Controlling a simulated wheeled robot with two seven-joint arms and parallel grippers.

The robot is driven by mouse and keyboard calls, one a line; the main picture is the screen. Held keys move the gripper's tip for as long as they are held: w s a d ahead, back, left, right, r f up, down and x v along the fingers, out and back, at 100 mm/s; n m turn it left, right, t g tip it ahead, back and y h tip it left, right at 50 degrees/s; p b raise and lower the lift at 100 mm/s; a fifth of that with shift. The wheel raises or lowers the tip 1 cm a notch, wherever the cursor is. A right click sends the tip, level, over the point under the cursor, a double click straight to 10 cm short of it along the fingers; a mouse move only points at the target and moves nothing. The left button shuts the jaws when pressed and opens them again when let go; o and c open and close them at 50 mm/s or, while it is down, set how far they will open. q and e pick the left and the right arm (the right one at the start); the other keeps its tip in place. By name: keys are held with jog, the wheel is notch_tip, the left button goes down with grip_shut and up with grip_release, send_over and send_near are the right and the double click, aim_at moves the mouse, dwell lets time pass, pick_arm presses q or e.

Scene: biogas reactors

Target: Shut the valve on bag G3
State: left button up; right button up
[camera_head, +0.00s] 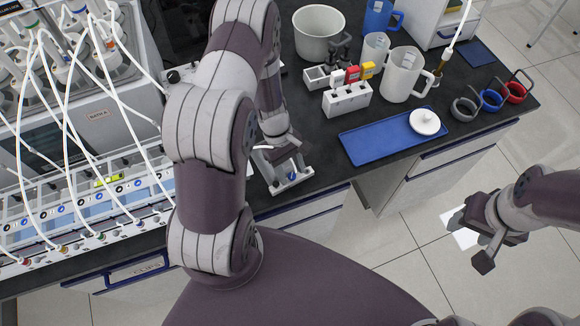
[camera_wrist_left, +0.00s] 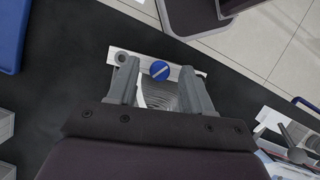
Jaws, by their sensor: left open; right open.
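A round blue valve knob (camera_wrist_left: 159,71) with a white bar across it sits on a white plate (camera_wrist_left: 119,56) in the left wrist view. The knob also shows in the head view (camera_head: 292,177), at the bench's front edge. A grey ribbed surface (camera_wrist_left: 160,95) lies below it. No G3 label is readable. My left gripper (camera_head: 284,164) is open over the plate, with one finger on each side of the knob; I cannot tell whether they touch it. My right gripper (camera_head: 470,238) is open and empty over the floor at the right.
A white rack (camera_head: 60,232) with several coloured knobs and white tubes stands at the left, before the bath (camera_head: 100,115). A blue tray (camera_head: 372,143) with a white lid, a white block (camera_head: 346,99) and jugs (camera_head: 404,74) stand right of my left arm. Dark bench top is bare between.

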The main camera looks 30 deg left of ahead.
pick_arm(q)
grip_shut()
jog(key=shift+w+m, duration=0.1)
jog(key=shift+m, duration=0.6)
jog(key=shift+m+g, duration=0.3)
jog(key=shift+m, duration=0.2)
dwell(1.0)
grip_release()
jog(key=b+v, duration=0.1)
jog(key=v, duration=1.1)
jog(key=shift+r+b, duration=0.4)
jog(key=shift+r, duration=0.05)
jog(key=shift+w+d, duration=0.1)
jog(key=shift+w, duration=0.05)
